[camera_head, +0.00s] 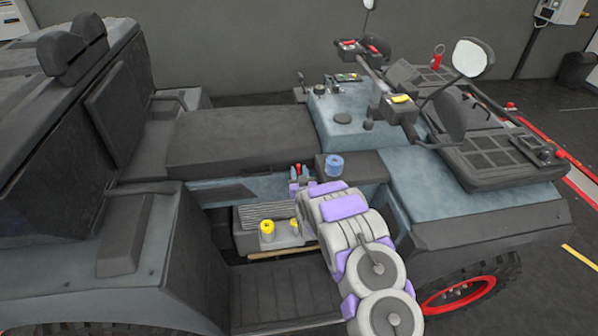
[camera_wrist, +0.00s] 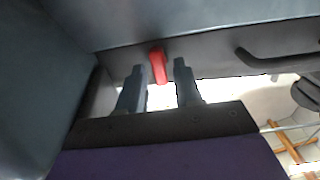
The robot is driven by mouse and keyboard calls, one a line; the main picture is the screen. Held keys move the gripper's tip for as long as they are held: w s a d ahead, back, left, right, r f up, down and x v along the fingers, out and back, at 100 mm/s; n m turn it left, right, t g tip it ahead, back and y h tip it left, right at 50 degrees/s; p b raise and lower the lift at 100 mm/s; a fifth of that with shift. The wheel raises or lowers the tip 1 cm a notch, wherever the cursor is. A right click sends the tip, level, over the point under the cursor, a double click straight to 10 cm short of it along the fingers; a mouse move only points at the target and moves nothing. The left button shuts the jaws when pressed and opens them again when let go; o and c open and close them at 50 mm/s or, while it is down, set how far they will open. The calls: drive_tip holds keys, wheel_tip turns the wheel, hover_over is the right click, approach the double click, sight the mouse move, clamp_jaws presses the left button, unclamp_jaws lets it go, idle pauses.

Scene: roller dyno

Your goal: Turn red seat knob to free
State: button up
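The red seat knob (camera_wrist: 158,66) shows in the wrist view as a small red lever on a dark panel under the seat edge. My gripper (camera_wrist: 160,75) is open, with its two grey fingers apart. The red knob appears between the fingertips, nearer the left finger; I cannot tell whether a finger touches it. In the head view, my gripper (camera_head: 299,175) is at the side of the vehicle below the seat (camera_head: 240,138). A bit of red (camera_head: 298,167) shows at the fingertips there, and my arm hides part of the area.
A blue cylinder (camera_head: 334,165) sits on the vehicle just right of my gripper. Yellow-capped parts (camera_head: 267,229) stand in the footwell to the lower left. In the wrist view, a dark curved handle (camera_wrist: 270,62) is right of the knob, and a dark panel (camera_wrist: 40,90) is close on the left.

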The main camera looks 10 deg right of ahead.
clamp_jaws()
idle(0.3)
drive_tip(key=shift+r+m+p, duration=0.1)
drive_tip(key=shift+m+p, duration=0.2)
drive_tip(key=shift+p, duration=0.15)
drive_tip(key=shift+m+p, duration=0.5)
drive_tip(key=shift+p, duration=0.2)
drive_tip(key=m+p, duration=0.6)
drive_tip(key=shift+d, duration=0.1)
drive_tip(key=m+p, duration=0.2)
drive_tip(key=m, duration=0.1)
drive_tip(key=shift+m+p, duration=0.35)
drive_tip(key=shift+m, duration=0.05)
drive_tip(key=m+p, duration=0.2)
drive_tip(key=m, duration=0.1)
drive_tip(key=shift+d+p, duration=0.1)
drive_tip(key=shift+p, duration=0.3)
drive_tip(key=shift+f+m+p, duration=0.3)
drive_tip(key=shift+m+p, duration=0.1)
drive_tip(key=shift+m, duration=0.4)
